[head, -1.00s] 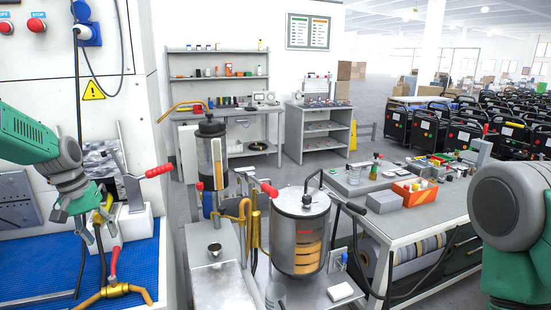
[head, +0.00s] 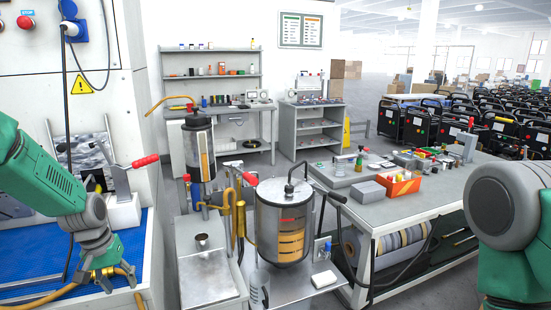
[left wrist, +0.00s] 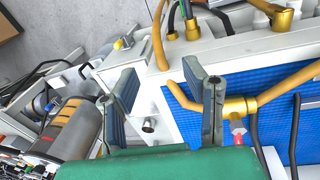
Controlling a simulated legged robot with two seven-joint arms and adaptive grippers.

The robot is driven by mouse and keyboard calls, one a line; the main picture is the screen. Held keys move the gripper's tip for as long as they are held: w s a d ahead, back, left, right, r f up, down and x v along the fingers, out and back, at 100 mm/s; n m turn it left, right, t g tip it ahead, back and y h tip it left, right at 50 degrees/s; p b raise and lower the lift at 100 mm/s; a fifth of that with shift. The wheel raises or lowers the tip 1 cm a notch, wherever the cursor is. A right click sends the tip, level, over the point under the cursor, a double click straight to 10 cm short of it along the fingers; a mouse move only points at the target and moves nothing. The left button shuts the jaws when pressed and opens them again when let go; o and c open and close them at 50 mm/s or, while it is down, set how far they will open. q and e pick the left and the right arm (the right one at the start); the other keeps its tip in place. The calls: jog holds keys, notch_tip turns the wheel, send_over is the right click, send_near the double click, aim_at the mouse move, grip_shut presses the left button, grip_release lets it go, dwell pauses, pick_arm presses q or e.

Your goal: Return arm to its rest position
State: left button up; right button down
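My left arm (head: 48,178) comes in from the left in the head view and points down. My left gripper (head: 106,279) hangs low over the front edge of the blue mat. In the left wrist view my left gripper (left wrist: 167,88) has its two fingers well apart with nothing between them. A brass valve (left wrist: 238,107) with a red handle is close beside the right finger there. I cannot tell if they touch. My right arm (head: 505,215) shows as a grey joint and green link at the right edge; its gripper is out of view.
The blue mat (head: 25,245) lies on the bench at left, with a red-handled clamp (head: 122,170) behind my gripper. A clear cylinder tank (head: 283,220) stands on a metal stand in the middle. A grey workbench (head: 400,210) with an orange bin (head: 403,184) is at right.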

pick_arm(q)
jog(key=s+d+f+m+y+b, duration=0.1)
jog(key=s+d+f+b, duration=0.1)
jog(key=s+d+f, duration=0.4)
jog(key=s+d+f+m+b, duration=0.1)
jog(key=s+d+f+b, duration=0.15)
jog(key=s+f, duration=0.65)
jog(key=s+d+f+m+b, duration=0.1)
jog(key=s+d+f, duration=0.1)
jog(key=s, duration=0.7)
jog(key=s+d+f+m+b, duration=0.1)
jog(key=s+f, duration=0.4)
jog(key=s, duration=0.5)
jog(key=shift+s+d+b, duration=0.3)
jog(key=shift+d+b, duration=0.05)
jog(key=shift+d, duration=0.05)
pick_arm(e)
notch_tip(320, 180, down, 8)
jog(key=shift+r, duration=0.25)
